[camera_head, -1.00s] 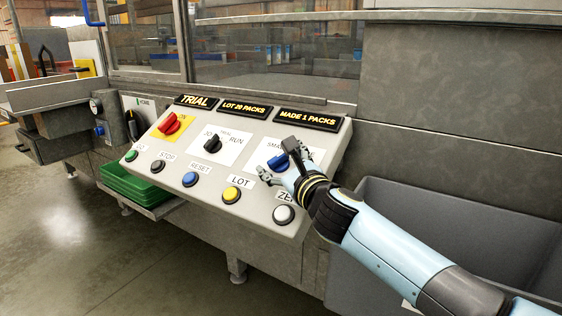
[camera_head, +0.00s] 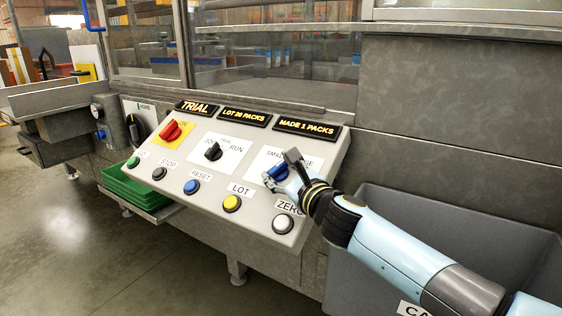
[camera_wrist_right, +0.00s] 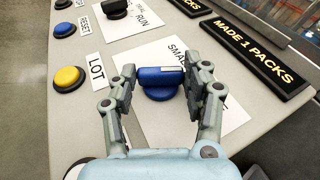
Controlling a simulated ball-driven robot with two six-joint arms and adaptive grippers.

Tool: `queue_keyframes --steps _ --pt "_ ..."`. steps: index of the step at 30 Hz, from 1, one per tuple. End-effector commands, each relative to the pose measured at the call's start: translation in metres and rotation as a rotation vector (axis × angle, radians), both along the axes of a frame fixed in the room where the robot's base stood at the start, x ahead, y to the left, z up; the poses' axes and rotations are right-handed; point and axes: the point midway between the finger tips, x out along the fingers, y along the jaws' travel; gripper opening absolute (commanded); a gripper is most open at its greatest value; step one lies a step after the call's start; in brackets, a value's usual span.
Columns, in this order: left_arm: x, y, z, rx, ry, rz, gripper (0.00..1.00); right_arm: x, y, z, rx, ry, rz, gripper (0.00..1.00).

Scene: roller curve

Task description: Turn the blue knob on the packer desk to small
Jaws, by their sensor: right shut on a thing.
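The blue knob (camera_head: 275,173) is at the right end of the sloped grey packer desk panel (camera_head: 175,192), on a white label plate whose word SMALL is partly readable. My right gripper (camera_head: 283,167) is at the knob, shut on it. In the right wrist view the blue knob (camera_wrist_right: 160,82) lies between the two fingers of my gripper (camera_wrist_right: 161,66), its bar across the gap and a pale mark near its top right. The gripper hides part of the label. My left gripper is not in view.
A red knob (camera_head: 171,131) and a black knob (camera_head: 213,150) sit left on the panel. Several push buttons line its front edge, including a yellow one (camera_head: 231,203) and a white one (camera_head: 282,224). A grey bin (camera_head: 375,210) stands below at the right.

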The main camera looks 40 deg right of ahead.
Motion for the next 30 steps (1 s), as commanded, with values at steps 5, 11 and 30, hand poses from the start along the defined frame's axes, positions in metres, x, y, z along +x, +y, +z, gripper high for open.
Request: queue_keyframes --steps 5,11,30 --pt "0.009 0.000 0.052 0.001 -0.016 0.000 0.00 0.000 -0.003 0.015 -0.024 0.051 0.094 0.17" --pt "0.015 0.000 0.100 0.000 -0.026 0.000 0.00 0.001 -0.007 0.016 -0.054 0.126 0.236 0.17" --pt "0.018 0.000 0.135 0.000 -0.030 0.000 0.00 0.006 -0.014 0.010 -0.158 0.376 0.712 0.17"
